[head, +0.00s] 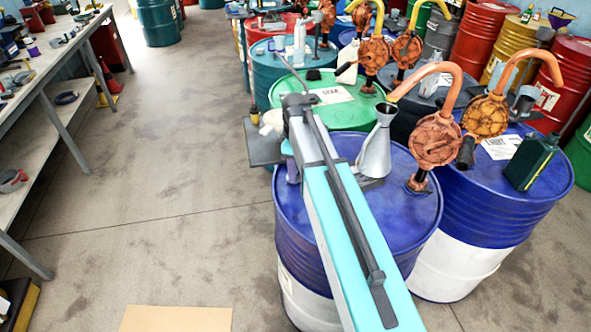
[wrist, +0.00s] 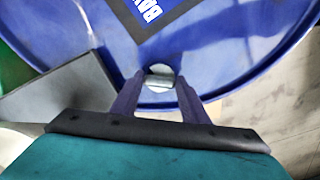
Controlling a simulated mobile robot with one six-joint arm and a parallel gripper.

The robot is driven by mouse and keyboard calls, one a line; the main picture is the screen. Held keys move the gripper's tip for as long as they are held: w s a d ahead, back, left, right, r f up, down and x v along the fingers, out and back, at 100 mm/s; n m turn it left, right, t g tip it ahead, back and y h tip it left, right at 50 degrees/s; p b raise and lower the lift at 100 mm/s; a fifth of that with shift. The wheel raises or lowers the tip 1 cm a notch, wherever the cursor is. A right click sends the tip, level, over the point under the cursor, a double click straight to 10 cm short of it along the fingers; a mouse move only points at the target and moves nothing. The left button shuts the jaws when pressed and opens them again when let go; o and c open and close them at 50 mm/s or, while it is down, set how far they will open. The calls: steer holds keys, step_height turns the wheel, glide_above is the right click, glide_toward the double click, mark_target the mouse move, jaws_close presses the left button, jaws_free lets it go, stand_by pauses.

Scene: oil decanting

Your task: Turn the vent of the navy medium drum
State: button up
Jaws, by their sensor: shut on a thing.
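The navy drum (head: 408,205) stands at the front centre in the head view, with a blue top and a white lower part. Its blue lid (wrist: 235,25) fills the upper part of the wrist view. The vent (wrist: 158,77) is a small silvery round piece near the lid's rim. My gripper (wrist: 159,82) has its two purple fingers at either side of the vent, closed on it. In the head view my arm hides the vent and most of the gripper.
On the same drum stand a metal funnel jug (head: 375,150) and an orange hand pump (head: 436,140). Another navy drum (head: 480,225) stands close on the right, a green drum (head: 350,117) behind. A workbench (head: 45,75) lines the left; the floor (head: 165,170) between is clear.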

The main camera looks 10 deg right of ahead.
steer(key=m, duration=0.4)
steer(key=shift+s, duration=0.1)
steer(key=m, duration=0.4)
steer(key=shift+a, duration=0.1)
steer(key=m, duration=0.4)
steer(key=shift+a, duration=0.1)
steer(key=shift+m+b, duration=0.3)
steer(key=shift+m, duration=1.5)
steer(key=o, duration=1.1)
steer(key=shift+c, duration=0.2)
steer(key=shift+r, duration=0.1)
step_height(320, 180, up, 14)
steer(key=p, duration=0.8)
steer(key=shift+f+p, duration=0.2)
steer(key=shift+p, duration=0.15)
